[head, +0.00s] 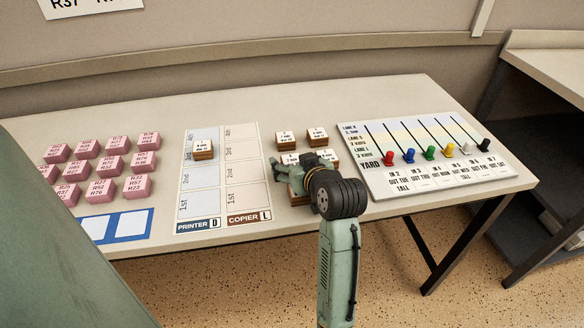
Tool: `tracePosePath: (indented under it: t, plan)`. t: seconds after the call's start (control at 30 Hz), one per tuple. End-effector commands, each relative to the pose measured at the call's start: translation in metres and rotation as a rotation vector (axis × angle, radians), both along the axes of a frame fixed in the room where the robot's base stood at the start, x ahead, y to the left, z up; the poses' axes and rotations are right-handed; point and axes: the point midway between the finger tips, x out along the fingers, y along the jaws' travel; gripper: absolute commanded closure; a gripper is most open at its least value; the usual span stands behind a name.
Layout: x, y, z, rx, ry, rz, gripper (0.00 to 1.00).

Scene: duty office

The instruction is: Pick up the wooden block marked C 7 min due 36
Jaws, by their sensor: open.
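Several wooden blocks with white label tops stand on the table. Two stand in a back row, a left one (285,139) and a right one (318,137). Behind my gripper (281,172), two more are partly hidden, including one at the right (331,156). Another block (298,198) shows partly beneath my gripper. One more block (203,151) stands on the printer column of the chart. The labels are too small to read, so I cannot tell which is C. My gripper is open, low over the nearest block; the arm hides its fingertips partly.
The printer and copier chart (245,190) lies left of my gripper. Several pink blocks (137,187) stand farther left, by a blue-edged card (118,228). The yard board (385,185) with coloured pegs lies close at the right. The table's front strip (300,222) is bare.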

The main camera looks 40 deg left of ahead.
Motion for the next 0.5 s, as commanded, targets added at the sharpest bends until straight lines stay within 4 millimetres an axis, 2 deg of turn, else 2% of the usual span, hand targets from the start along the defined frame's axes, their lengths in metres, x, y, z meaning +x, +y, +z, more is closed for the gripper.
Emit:
tracePosePath:
  t: [0.2, 0.5]
  plan:
    - [0.0002, 0.0003, 0.0005, 0.0, 0.0, 0.0, 0.31]
    - [0.0002, 0.0001, 0.0005, 0.0, 0.0, 0.0, 0.51]
